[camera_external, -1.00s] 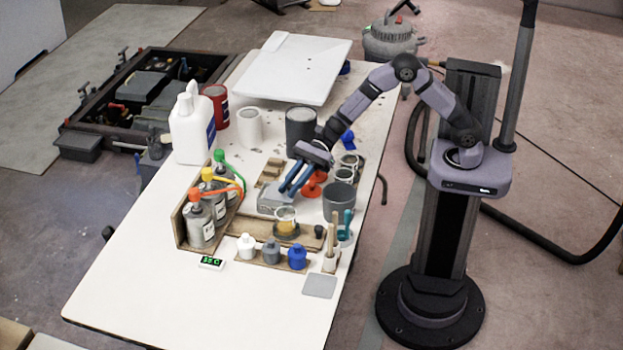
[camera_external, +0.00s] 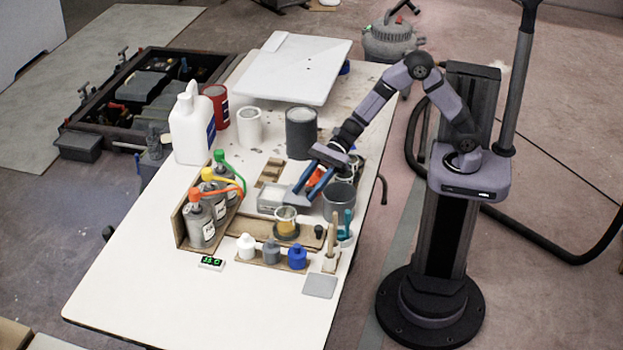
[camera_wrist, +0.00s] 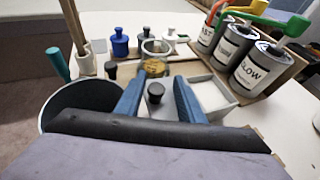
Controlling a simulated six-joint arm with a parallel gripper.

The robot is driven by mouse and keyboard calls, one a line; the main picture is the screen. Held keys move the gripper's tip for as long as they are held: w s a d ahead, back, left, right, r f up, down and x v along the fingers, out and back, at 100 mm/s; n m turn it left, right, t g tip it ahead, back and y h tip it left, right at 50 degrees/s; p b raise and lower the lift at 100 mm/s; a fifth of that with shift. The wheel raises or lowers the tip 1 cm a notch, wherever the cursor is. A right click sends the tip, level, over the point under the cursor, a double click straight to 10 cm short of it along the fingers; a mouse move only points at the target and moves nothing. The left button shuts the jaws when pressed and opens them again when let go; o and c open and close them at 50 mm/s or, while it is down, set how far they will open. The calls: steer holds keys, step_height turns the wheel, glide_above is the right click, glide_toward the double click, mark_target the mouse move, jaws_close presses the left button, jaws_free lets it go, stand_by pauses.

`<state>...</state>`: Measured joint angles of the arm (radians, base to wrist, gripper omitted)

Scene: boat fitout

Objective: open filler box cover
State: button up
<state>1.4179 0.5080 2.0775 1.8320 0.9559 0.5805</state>
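The filler box (camera_external: 268,200) is a small grey box in the middle of the table. In the wrist view the box (camera_wrist: 226,106) stands at the right with pale filler showing in its uncovered part. Its grey cover (camera_external: 294,197) sits shifted to the right side of the box in the external view. In the wrist view the cover's black knob (camera_wrist: 155,91) stands between my blue fingers. My gripper (camera_external: 308,192) is low over the cover, with its fingers (camera_wrist: 158,88) apart around the knob. A gap shows beside the knob; contact with a finger cannot be told.
A grey cup (camera_external: 339,203) stands close right of my gripper. A glass jar of yellow stuff (camera_external: 286,224) is in front. Small bottles (camera_external: 270,252) stand in front. The table's front left is clear.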

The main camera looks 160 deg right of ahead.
steer(key=shift+a+f, duration=0.2)
